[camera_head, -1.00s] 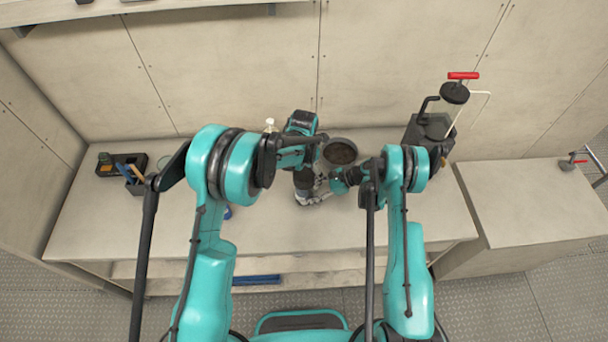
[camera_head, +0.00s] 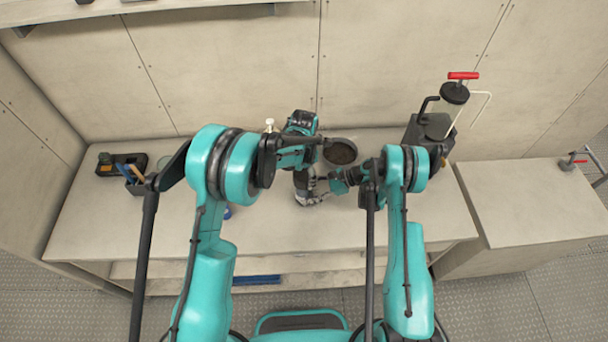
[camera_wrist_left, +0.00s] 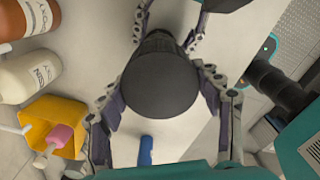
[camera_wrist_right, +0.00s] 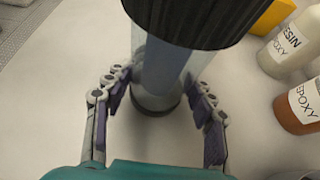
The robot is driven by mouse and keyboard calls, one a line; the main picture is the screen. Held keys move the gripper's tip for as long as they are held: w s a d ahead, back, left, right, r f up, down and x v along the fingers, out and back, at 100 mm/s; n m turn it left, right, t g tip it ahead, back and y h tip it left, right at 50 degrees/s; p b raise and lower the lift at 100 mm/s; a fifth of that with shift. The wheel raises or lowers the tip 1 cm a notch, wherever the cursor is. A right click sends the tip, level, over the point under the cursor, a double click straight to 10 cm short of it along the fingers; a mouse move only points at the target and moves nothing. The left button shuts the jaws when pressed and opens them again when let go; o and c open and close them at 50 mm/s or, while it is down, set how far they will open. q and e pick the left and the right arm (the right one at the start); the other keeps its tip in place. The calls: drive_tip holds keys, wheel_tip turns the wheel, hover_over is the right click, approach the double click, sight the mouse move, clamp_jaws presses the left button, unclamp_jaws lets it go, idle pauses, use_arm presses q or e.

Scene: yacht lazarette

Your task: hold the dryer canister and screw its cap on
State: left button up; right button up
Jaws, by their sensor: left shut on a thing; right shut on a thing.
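The dryer canister (camera_wrist_right: 160,65) has a clear, bluish body and a dark base ring, and stands upright on the bench. The black round cap (camera_wrist_left: 160,80) is at its top; its ribbed rim shows in the right wrist view (camera_wrist_right: 190,15). I cannot tell whether any gap lies between them. My left gripper (camera_wrist_left: 157,84) comes from above, shut on the cap with a finger at each side. My right gripper (camera_wrist_right: 155,76) is shut on the canister body, a finger on each side.
Resin (camera_wrist_right: 292,47) and epoxy bottles (camera_wrist_right: 303,104) and a yellow holder (camera_wrist_left: 50,125) stand close by. A blue object (camera_wrist_left: 146,150) lies near the canister. The bench's left front is clear.

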use_arm(q)
drive_tip(key=shift+m, duration=0.7)
drive_tip(key=o, duration=1.6)
drive_tip(key=shift+r, duration=0.15)
wheel_tip(320, 180, up, 12)
drive_tip(key=shift+f, duration=0.15)
